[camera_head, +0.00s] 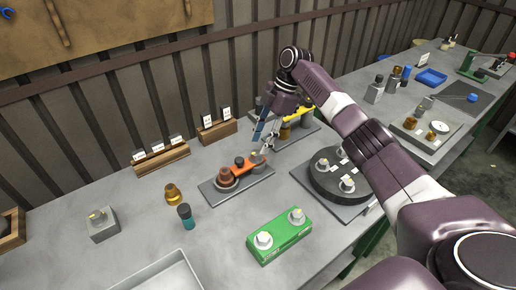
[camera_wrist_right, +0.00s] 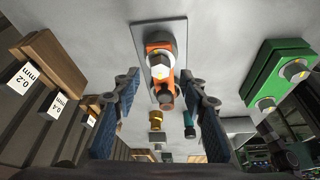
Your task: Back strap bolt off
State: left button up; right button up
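The orange strap (camera_head: 243,168) lies on a small assembly on a grey plate (camera_head: 208,193). A brown stepped part (camera_head: 226,179) is at its left end, and a dark bolt head (camera_head: 239,161) stands near its middle. A silver round part (camera_head: 257,158) is at the right end, below my right gripper (camera_head: 264,149). The right wrist view shows the strap (camera_wrist_right: 151,42) and a silver hex bolt head (camera_wrist_right: 159,66) between the spread fingers of my right gripper (camera_wrist_right: 160,82). The fingers look empty; I cannot tell whether they touch anything. My left gripper is out of view.
A dark round fixture (camera_head: 337,180) is to the right. Wooden gauge holders (camera_head: 161,160) line the back.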

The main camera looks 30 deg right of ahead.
jog(key=v, duration=0.8)
